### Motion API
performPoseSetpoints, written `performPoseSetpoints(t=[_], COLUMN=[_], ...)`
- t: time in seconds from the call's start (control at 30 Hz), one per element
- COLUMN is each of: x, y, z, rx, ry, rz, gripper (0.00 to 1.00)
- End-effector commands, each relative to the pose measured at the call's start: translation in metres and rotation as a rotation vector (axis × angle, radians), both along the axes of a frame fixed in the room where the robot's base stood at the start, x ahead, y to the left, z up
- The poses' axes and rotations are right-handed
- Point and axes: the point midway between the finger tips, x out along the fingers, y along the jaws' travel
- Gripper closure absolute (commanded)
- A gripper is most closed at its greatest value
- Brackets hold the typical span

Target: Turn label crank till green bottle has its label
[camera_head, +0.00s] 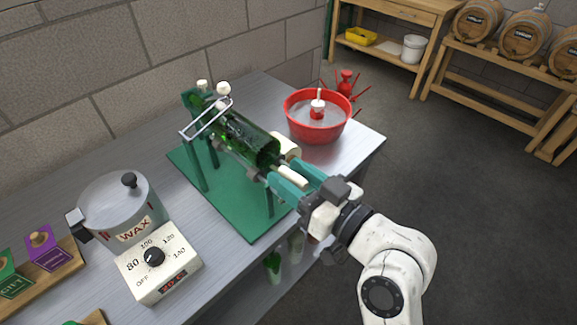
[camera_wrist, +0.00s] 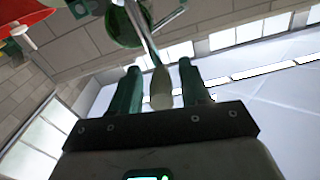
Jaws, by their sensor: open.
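The green bottle (camera_head: 245,138) lies on its side in the label machine, which has a green base (camera_head: 238,212) and green uprights. The glass I can see is plain; its underside is hidden. A wire bail (camera_head: 206,119) lies across the neck end. The crank's pale handle (camera_head: 292,176) is at the near end of the machine. My gripper (camera_head: 288,182) is open at this handle. In the wrist view, the pale handle (camera_wrist: 160,88) sits between my two separated teal fingers (camera_wrist: 157,82), with its metal rod running upward. I cannot tell whether either finger touches it.
A red tub (camera_head: 326,131) stands behind the machine to the right. A wax pot (camera_head: 118,212) and a heater with a dial (camera_head: 158,263) stand at the left front of the grey bench (camera_head: 215,235). Stamp blocks (camera_head: 45,247) sit further left. Barrels on a rack (camera_head: 525,32) are far off.

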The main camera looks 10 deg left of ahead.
Motion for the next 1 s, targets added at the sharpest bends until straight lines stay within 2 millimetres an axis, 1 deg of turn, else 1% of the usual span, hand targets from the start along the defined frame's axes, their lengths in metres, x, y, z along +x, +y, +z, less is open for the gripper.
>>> performPoseSetpoints(t=[0.03, 0.2, 0.47, 0.93, 1.0], x=[0.0030, 0.0080, 0.0083, 0.0081, 0.0081], y=[0.0042, 0.0104, 0.0106, 0.0103, 0.0103], z=[0.0006, -0.0002, -0.0006, -0.0006, -0.0006], rx=[-0.001, -0.001, -0.002, -0.001, -0.001], ry=[0.001, 0.000, 0.000, 0.001, 0.001], rz=[0.000, 0.000, -0.001, -0.001, -0.001], gripper=[0.54, 0.54, 0.54, 0.99, 1.00])
